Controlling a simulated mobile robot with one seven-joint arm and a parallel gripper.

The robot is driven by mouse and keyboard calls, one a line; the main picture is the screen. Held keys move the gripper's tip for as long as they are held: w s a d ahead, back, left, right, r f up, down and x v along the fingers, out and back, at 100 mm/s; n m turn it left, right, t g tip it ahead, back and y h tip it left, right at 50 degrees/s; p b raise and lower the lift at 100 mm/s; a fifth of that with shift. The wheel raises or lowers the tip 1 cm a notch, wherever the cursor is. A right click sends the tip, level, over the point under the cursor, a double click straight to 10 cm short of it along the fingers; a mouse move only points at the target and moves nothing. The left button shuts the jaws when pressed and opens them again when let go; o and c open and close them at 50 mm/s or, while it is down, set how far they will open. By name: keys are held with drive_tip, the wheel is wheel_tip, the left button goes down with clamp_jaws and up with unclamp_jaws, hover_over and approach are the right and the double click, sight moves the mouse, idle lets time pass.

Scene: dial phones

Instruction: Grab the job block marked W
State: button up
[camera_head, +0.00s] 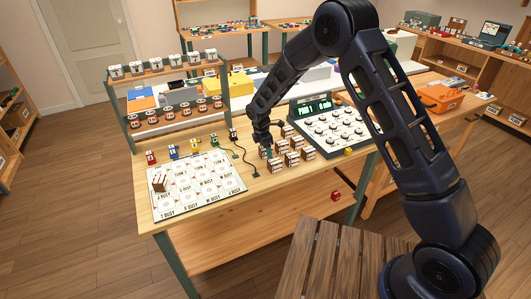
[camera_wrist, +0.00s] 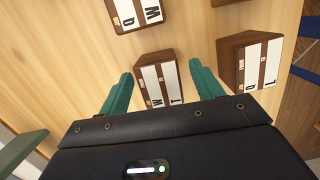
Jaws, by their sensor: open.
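Several small brown-and-white job blocks (camera_head: 292,159) stand on the wooden table beside my gripper (camera_head: 265,146) in the head view; their letters are too small to read there. In the wrist view my gripper (camera_wrist: 160,68) is open, with a green finger on each side of a block (camera_wrist: 160,82). Its white strips show letters that look like W and T, partly cut off by my gripper body. The fingers appear apart from it. Another block (camera_wrist: 138,14) at the upper left shows a turned letter, M or W. A third block (camera_wrist: 250,62) stands right of the right finger.
A white board (camera_head: 200,187) with marked cells lies at the table's left, with one block (camera_head: 159,183) on it. A dial console (camera_head: 331,122) stands behind the blocks to the right. A rack (camera_head: 167,100) with several items stands at the back left.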

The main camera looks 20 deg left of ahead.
drive_tip(key=c, duration=1.1)
